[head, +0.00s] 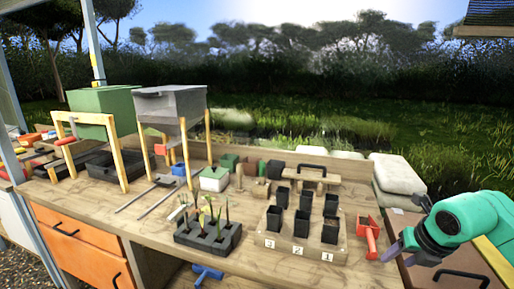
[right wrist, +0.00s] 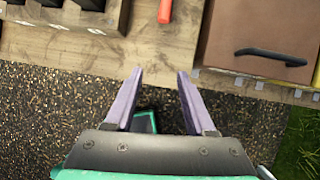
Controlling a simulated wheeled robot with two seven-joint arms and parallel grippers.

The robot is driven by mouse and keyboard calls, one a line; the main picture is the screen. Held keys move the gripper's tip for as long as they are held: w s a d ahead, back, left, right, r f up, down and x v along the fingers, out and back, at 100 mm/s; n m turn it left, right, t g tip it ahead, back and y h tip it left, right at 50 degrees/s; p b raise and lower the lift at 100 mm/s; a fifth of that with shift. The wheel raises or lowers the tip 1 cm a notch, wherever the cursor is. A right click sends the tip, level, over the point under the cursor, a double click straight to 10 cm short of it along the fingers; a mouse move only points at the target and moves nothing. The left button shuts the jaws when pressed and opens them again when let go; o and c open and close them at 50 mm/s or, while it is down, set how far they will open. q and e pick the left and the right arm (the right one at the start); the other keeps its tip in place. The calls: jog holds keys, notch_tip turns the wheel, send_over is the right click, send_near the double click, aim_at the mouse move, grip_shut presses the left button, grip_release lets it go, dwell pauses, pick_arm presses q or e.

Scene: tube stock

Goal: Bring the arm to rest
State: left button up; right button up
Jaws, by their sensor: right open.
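My right gripper (head: 392,254) is at the right end of the wooden bench in the head view, at the end of a green arm. In the right wrist view its two purple fingers (right wrist: 153,90) are spread apart with nothing between them. They are over the dark speckled ground just off the bench's front edge. A red scoop (head: 369,236) is on the bench close to the left of the gripper; its red handle (right wrist: 165,11) shows at the top of the right wrist view. My left gripper is not in view.
A wooden rack (head: 262,240) with several black pots and number labels stands left of the scoop. A dark tray (head: 206,240) with seedlings is further left. A brown cabinet (right wrist: 262,35) with a black handle stands right of the bench.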

jog(key=w+a+n+t+y, duration=0.25)
jog(key=a+y, duration=0.45)
jog(key=a, duration=0.7)
jog(key=a+r+m+t+y, duration=0.5)
jog(key=a+r+y, duration=0.2)
jog(key=a+r, duration=0.35)
jog(key=w+d+m+t+h, duration=0.2)
jog(key=d+m+t+h, duration=0.7)
jog(key=m, duration=0.6)
jog(key=s+d+f+m+g+h, duration=0.3)
jog(key=d+f+m+g+h, duration=0.3)
jog(key=d+f+m+h, duration=0.45)
jog(key=s+a+f+m+g+y, duration=0.25)
jog(key=s+f+g, duration=0.35)
jog(key=s+f, duration=0.35)
jog(key=s+a+f+m+g+y, duration=0.1)
jog(key=s+a+f+g+y, duration=0.3)
jog(key=s+f+g, duration=0.5)
notch_tip(320, 180, down, 24)
jog(key=s+t, duration=0.1)
jog(key=t, duration=0.1)
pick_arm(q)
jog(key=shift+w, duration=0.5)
pick_arm(e)
jog(key=s+d+f+g, duration=0.1)
jog(key=s+d+f, duration=0.2)
jog(key=s+f, duration=1.3)
jog(key=shift+s+n+g+h, duration=0.35)
jog(key=shift+s+n, duration=0.1)
jog(key=shift+s, duration=0.3)
